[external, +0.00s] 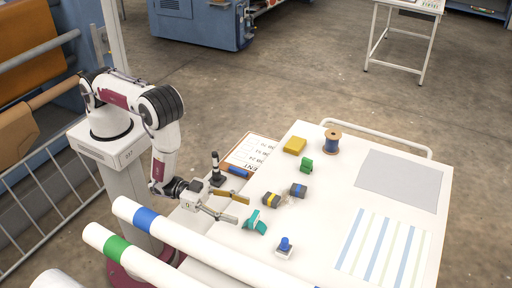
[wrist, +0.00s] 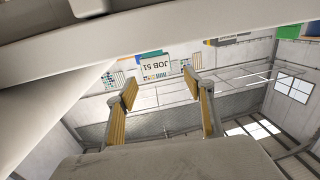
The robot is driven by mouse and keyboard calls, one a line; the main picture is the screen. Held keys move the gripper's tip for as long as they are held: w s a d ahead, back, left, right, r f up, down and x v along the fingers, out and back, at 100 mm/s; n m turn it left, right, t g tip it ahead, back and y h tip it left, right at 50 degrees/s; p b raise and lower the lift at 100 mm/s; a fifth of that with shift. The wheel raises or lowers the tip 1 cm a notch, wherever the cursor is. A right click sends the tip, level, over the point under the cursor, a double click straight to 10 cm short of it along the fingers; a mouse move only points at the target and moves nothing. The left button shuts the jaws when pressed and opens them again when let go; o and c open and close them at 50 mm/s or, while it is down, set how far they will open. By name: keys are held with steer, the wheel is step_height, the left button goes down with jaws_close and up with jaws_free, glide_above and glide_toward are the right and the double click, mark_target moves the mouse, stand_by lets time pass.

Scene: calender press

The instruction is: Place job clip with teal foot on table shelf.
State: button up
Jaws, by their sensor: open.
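A teal clip-like piece (external: 254,223) lies on the white table (external: 330,210), near its front left edge in the external view. My gripper (external: 242,210) is open and empty, with its fingertips just left of the teal piece. Whether they touch it is unclear. The open yellow-padded fingers also show in the wrist view (wrist: 165,90), with nothing between them. A white card reading JOB 51 (wrist: 165,66) shows beyond the fingers; I cannot tell whether it belongs to a clip. No shelf can be clearly made out.
Yellow-and-grey (external: 272,200) and blue-and-grey (external: 298,190) blocks, a green piece (external: 306,165), a yellow block (external: 294,145), a spool (external: 332,141) and a blue-knobbed stamp (external: 285,247) stand on the table. White rollers (external: 180,232) run along the front. A grey panel (external: 400,180) lies clear at right.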

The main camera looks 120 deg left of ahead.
steer(key=w+r, duration=0.1)
steer(key=w+r+g, duration=0.1)
steer(key=w+r, duration=0.1)
steer(key=w+r+n+g, duration=0.1)
steer(key=r, duration=0.1)
steer(key=shift+w+a+r, duration=0.1)
steer(key=shift+w+r, duration=0.05)
steer(key=shift+r, duration=0.1)
steer(key=s+r+g+h, duration=0.1)
steer(key=s+r+g, duration=0.1)
steer(key=r, duration=0.6)
steer(key=s+r+g+h, duration=0.1)
steer(key=s+r+g, duration=0.15)
steer(key=r, duration=0.65)
steer(key=s+a+r+g, duration=0.1)
steer(key=s+r, duration=0.2)
steer(key=s, duration=0.8)
steer(key=s+a+r+m+g, duration=0.1)
steer(key=s+a+r+g, duration=0.1)
steer(key=s, duration=0.9)
steer(key=s+a+r+m+g, duration=0.1)
steer(key=s+r, duration=0.3)
steer(key=s, duration=0.7)
steer(key=shift+a+g, duration=0.2)
steer(key=shift+g, duration=0.55)
steer(key=shift+o, duration=0.8)
steer(key=shift+w, duration=0.1)
